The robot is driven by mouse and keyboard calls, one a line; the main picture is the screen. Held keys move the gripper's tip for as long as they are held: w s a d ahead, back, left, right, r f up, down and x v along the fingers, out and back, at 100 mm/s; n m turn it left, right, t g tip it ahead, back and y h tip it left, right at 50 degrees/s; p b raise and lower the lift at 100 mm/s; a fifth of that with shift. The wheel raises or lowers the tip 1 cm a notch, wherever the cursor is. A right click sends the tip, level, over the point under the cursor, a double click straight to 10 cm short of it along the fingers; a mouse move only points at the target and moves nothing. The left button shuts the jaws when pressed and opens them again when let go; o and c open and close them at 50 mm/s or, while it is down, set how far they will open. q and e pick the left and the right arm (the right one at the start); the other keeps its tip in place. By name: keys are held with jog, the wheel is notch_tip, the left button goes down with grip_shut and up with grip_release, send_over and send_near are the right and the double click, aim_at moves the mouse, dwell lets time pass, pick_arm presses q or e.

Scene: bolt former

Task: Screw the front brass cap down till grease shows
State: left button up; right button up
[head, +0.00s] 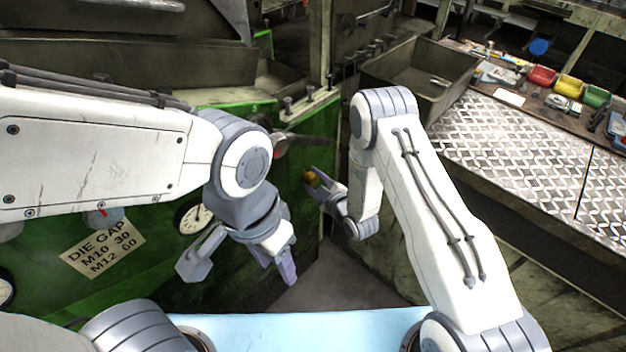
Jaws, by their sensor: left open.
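A small brass cap (311,178) shows on the green machine's side, partly hidden by my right gripper. My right gripper (314,186) is at the cap, with its fingers pointing left towards the machine. I cannot tell whether the fingers touch the cap or are closed on it. No grease can be made out at this size. My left gripper (238,271) is open and empty, pointing down in front of the green panel, to the left of the cap and lower than it.
The green machine panel (150,262) carries a gauge (194,216) and a "DIE GAP" label (102,244). A metal bin (412,82) and a tread-plate bench (518,150) with colored trays stand at right.

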grip_shut()
jog(key=shift+m, duration=0.3)
jog(key=shift+m+g+y+b, duration=0.45)
jog(key=shift+m+g, duration=0.35)
jog(key=shift+m, duration=0.2)
jog(key=m+g+y+b, duration=0.1)
jog(key=m, duration=0.2)
jog(key=m+g+y, duration=0.2)
jog(key=m, duration=0.1)
jog(key=shift+m+g+y+b, duration=0.45)
jog(key=shift+m+y, duration=0.2)
jog(key=shift+m, duration=0.75)
jog(key=o, duration=1.2)
grip_release()
